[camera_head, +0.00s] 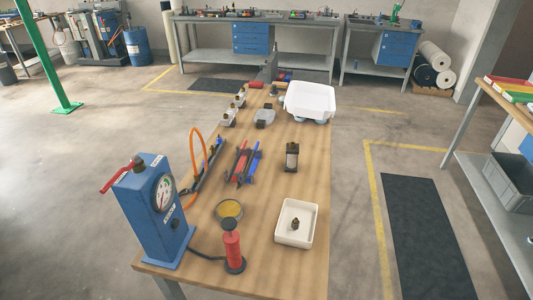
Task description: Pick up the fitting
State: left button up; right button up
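A small dark brass-coloured piece (295,223), which looks like the fitting, sits upright near the middle of a shallow white tray (283,239). The tray lies at the near right of the wooden table (275,190). The piece is small in the picture, so its exact shape cannot be made out. Neither of my grippers is in view.
Left of the tray stand a red hand pump (232,247), a round yellow dish (229,209) and a blue gauge box (153,212). Beyond are blue and red tools (243,163), a small dark-framed block (292,157) and a white bin (310,100). Bare wood surrounds the block.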

aim_at(212, 150)
jog(key=j+u, duration=0.55)
jog(key=u, duration=0.2)
jog(key=i+j+u, duration=0.35)
jog(key=j, duration=0.15)
jog(key=i+j+u, duration=0.65)
jog(key=i+j+z, duration=0.15)
jog(key=i+z, duration=0.15)
jog(key=i, duration=0.2)
jog(key=i+j+z, duration=0.35)
jog(key=i, duration=0.15)
jog(key=i+l+z, duration=0.1)
jog(key=z, duration=0.35)
jog(key=i+z, duration=0.3)
jog(key=z, duration=0.15)
jog(key=i+z, duration=0.25)
jog(key=z, duration=0.2)
jog(key=i+j+z, duration=0.1)
jog(key=z, duration=0.35)
jog(key=i+j+z, duration=0.2)
jog(key=z, duration=0.25)
jog(key=i, duration=0.05)
